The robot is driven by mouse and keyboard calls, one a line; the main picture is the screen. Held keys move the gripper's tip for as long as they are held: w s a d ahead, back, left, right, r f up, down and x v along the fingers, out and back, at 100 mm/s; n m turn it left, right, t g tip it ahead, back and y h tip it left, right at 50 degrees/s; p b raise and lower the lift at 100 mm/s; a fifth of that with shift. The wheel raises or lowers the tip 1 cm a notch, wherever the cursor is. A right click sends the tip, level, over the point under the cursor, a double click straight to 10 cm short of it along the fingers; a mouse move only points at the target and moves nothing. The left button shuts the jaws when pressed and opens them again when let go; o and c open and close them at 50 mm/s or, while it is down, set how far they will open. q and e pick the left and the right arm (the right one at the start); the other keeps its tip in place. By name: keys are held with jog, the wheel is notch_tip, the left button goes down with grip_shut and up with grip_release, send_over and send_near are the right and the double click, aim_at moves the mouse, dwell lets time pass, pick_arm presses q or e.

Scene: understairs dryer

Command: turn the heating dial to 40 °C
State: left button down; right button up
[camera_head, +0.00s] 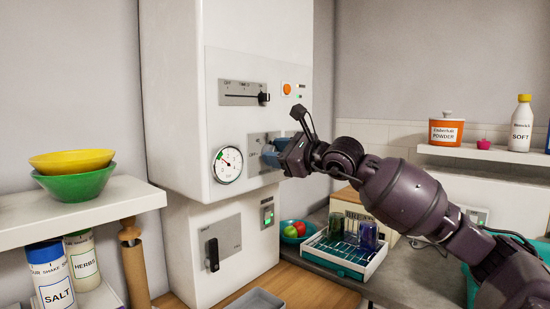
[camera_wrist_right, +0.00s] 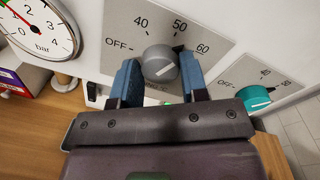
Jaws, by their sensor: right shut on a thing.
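A grey round dial (camera_wrist_right: 161,66) on a grey plate shows in the right wrist view, with the marks OFF, 40, 50 and 60 around it. My right gripper (camera_wrist_right: 159,68) has its blue fingers on either side of this dial and is shut on it. A white line shows on the dial's face, and a dark wedge at its edge lies between 50 and 60. The lettering below the dial is mostly hidden. A second, teal dial (camera_wrist_right: 256,98) sits on its own plate to the right. In the head view my right gripper (camera_head: 272,153) covers the dial.
A round pressure gauge (camera_head: 228,164) is left of the gripper on the white cabinet (camera_head: 178,100). A slider plate (camera_head: 243,92) is above, a black handle (camera_head: 213,254) below. A rack with glasses (camera_head: 348,262) stands below the arm. A shelf with bowls (camera_head: 75,180) is at left.

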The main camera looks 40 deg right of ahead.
jog(key=n+b, duration=0.1)
jog(key=n, duration=0.5)
jog(key=n+h+b, duration=0.1)
jog(key=n, duration=0.5)
jog(key=shift+a+f+n+b, duration=0.15)
jog(key=shift+f+n+b, duration=0.05)
jog(key=shift+n+b, duration=0.1)
dwell(0.5)
jog(key=o, duration=0.8)
jog(key=shift+o, duration=0.6)
jog(key=shift+r, duration=0.1)
